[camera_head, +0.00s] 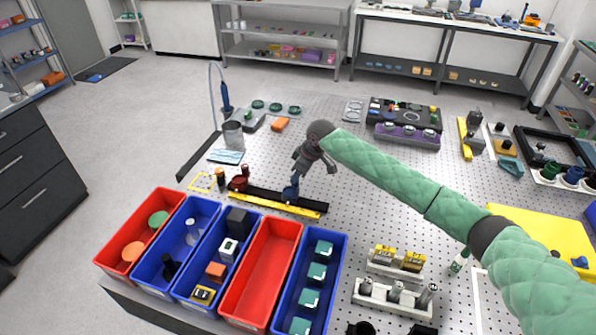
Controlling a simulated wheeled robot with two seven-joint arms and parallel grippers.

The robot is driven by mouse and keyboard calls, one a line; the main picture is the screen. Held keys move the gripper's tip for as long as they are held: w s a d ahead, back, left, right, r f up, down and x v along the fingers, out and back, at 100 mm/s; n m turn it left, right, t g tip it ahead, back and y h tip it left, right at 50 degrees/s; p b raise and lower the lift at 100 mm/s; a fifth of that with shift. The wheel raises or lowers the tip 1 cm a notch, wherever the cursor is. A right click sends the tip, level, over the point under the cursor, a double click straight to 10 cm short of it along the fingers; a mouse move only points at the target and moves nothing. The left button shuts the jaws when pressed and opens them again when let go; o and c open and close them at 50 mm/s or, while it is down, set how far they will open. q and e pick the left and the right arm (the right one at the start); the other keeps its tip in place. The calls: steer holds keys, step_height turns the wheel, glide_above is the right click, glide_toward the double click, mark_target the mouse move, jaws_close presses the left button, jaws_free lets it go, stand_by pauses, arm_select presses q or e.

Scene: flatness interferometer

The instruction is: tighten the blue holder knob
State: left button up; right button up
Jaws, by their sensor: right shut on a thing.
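A small blue holder (290,191) stands on the dark rail with the yellow edge, near the middle of the view. My right gripper (297,173) comes down from the upper right, its dark fingers at the top of the blue holder. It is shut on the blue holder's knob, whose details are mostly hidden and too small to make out. A red holder (240,181) stands farther left by the same rail (265,203). My left gripper is not in view.
Red and blue bins (262,270) with small parts stand at the front left. White blocks with cylinders (395,295) sit at the front right. A blue-handled tool (225,97) stands behind the rail. The perforated tabletop (375,210) is clear right of the holder.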

steer(key=m+p, duration=0.1)
steer(key=m, duration=0.1)
steer(key=m+t+h+p, duration=0.1)
steer(key=m, duration=0.2)
steer(key=shift+s+a+r+t+p, duration=0.15)
steer(key=shift+s+t+p, duration=0.05)
steer(key=shift+t+p, duration=0.1)
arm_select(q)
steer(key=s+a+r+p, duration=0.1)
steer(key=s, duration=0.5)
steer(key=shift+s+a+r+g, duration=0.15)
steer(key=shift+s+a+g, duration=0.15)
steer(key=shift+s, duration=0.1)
arm_select(e)
steer(key=shift+m+t+h, duration=0.3)
steer(key=shift+m+h, duration=0.1)
steer(key=shift+m, duration=0.7)
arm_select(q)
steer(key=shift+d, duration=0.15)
arm_select(e)
steer(key=o, duration=1)
